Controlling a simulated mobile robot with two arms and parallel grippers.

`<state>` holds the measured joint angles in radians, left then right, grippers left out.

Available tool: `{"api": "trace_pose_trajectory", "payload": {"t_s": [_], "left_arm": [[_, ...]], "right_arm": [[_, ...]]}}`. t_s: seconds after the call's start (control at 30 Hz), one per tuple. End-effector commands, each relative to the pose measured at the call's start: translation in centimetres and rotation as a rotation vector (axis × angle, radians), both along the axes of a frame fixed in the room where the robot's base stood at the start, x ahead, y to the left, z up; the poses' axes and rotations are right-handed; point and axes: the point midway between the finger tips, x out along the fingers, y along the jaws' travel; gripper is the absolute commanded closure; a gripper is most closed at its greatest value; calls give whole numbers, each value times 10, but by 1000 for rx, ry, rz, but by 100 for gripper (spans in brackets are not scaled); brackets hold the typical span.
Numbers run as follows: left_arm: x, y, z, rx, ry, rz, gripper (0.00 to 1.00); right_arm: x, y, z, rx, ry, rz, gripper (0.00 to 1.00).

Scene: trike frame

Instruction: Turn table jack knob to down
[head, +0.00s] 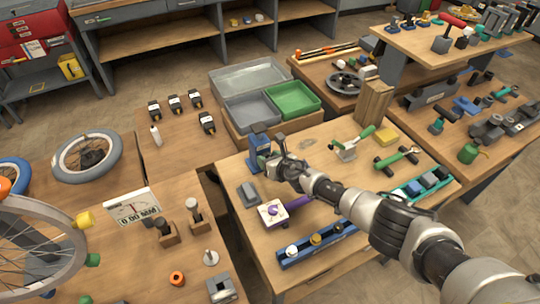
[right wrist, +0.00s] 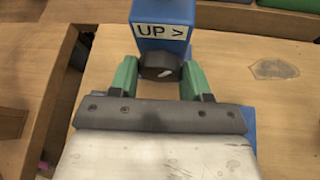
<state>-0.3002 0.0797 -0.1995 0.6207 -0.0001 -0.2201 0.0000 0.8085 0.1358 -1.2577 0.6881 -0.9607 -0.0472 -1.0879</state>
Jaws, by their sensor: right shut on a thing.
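The table jack (head: 260,147) is a blue block on a base, standing near the left edge of the right-hand wooden table. In the right wrist view its blue body (right wrist: 178,45) carries a white label reading "UP >". Below the label is a dark knob (right wrist: 160,67) with a small white mark. My right gripper (head: 283,160) reaches the jack from the front. In the right wrist view its green fingers (right wrist: 160,75) stand on either side of the knob, shut on it. My left gripper is not in view.
Grey and green trays (head: 292,99) stand behind. A wooden block (head: 373,102) stands at the back right.

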Motion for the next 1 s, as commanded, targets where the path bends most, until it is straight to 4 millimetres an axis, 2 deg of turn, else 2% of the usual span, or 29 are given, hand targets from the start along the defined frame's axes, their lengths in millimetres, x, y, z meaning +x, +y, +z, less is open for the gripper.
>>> {"api": "trace_pose_trajectory", "payload": {"t_s": [0.6, 0.63, 0.77, 1.0], "left_arm": [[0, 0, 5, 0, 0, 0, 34], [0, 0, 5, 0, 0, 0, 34], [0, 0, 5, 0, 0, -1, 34], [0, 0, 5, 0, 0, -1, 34]], "right_arm": [[-1, 1, -1, -47, -19, 2, 76], [-1, 1, -1, -47, -19, 2, 49], [-1, 1, -1, -47, -19, 2, 29], [0, 1, 0, -46, -19, 0, 27]]}}
